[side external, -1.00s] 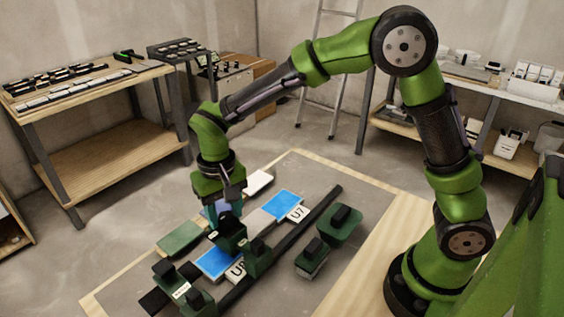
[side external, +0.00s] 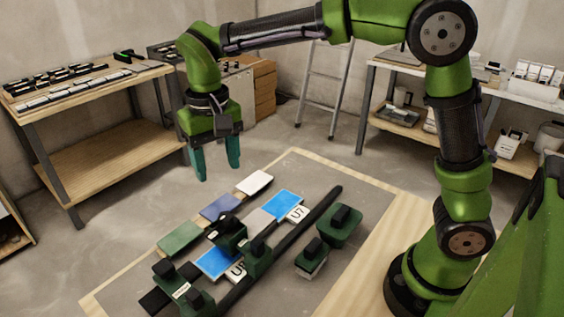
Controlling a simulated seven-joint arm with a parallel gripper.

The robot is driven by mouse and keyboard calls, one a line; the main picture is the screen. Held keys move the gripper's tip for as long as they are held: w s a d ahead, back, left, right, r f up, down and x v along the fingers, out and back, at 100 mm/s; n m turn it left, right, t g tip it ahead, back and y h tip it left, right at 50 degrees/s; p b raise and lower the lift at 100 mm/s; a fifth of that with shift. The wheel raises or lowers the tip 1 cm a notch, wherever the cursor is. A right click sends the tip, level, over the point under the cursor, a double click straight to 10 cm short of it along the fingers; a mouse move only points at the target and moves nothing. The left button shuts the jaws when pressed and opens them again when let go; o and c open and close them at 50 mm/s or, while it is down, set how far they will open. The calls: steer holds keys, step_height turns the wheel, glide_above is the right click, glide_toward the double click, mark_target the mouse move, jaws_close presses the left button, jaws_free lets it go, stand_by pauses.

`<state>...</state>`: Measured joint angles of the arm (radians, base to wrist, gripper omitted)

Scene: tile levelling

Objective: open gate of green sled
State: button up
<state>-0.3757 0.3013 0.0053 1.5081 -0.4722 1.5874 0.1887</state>
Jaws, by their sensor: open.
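My gripper (side external: 216,165) hangs open and empty above the far left part of the work board, with its two teal fingers apart and pointing down. Several dark green blocks with black tops sit around the black rail, among them a front left block (side external: 196,299), a middle block (side external: 258,256) and a block behind it (side external: 229,231). These look like the sled parts. I cannot tell which piece is the gate, or whether it is open or shut. My gripper is well apart from them.
On the board (side external: 345,275), bright blue tiles (side external: 283,203) and a grey tile lie behind the rail (side external: 318,209). Green, slate-blue (side external: 220,207) and white pads lie along the far left edge. Two dark green block tools (side external: 340,222) stand right of the rail. Shelves stand behind.

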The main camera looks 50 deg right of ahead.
steer(key=shift+r, duration=2.2)
